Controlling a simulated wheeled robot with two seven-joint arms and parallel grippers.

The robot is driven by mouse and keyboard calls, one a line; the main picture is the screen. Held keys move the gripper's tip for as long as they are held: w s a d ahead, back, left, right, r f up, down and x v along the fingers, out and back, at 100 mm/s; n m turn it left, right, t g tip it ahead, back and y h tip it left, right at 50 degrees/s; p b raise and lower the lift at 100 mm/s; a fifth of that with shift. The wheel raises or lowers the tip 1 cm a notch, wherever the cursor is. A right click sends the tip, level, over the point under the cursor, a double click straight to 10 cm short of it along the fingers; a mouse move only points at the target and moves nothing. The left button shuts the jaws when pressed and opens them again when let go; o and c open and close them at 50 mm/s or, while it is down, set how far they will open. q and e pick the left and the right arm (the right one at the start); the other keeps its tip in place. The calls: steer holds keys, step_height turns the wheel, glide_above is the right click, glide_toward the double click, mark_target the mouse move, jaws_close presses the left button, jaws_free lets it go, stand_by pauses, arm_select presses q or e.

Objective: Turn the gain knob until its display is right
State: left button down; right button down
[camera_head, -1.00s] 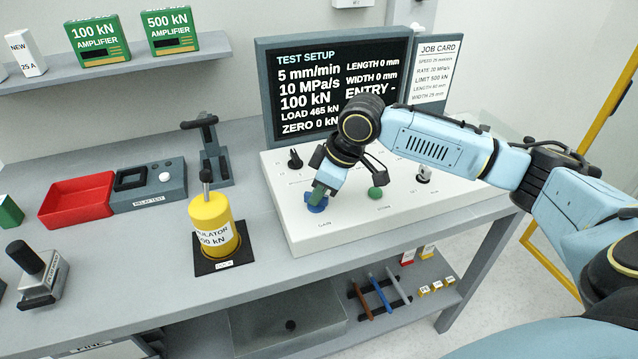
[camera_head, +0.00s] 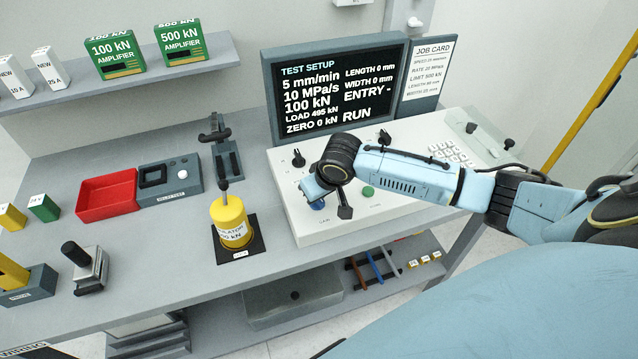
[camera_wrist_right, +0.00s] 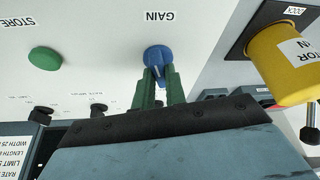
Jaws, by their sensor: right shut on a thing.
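The blue gain knob (camera_head: 317,205) is at the front left of the white console (camera_head: 372,213); in the wrist view the knob (camera_wrist_right: 158,54) sits beside the label GAIN. My right gripper (camera_wrist_right: 158,75) has its green fingers closed around the knob. In the head view this gripper (camera_head: 315,193) reaches down onto the knob and partly hides it. The dark display (camera_head: 335,90) reads 5 mm/min, 10 MPa/s, 100 kN, LOAD 495 kN, ZERO 0 kN, lengths and widths 0 mm, ENTRY - and RUN. The job card (camera_head: 432,70) is right of it, its print small. My left gripper is out of view.
A green button (camera_head: 367,192) and dark knobs (camera_head: 298,158) stand on the console near my right arm. A yellow simulator cylinder (camera_head: 231,222) stands left of the console. A red tray (camera_head: 107,195) and grey relay test box (camera_head: 168,181) lie farther left.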

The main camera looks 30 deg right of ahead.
steer(key=shift+m+p, duration=0.3)
steer(key=c, duration=1.4)
jaws_free()
steer(key=shift+c, duration=0.2)
steer(key=v, duration=1.3)
steer(key=shift+a+r, duration=0.15)
steer(key=shift+s+a, duration=0.1)
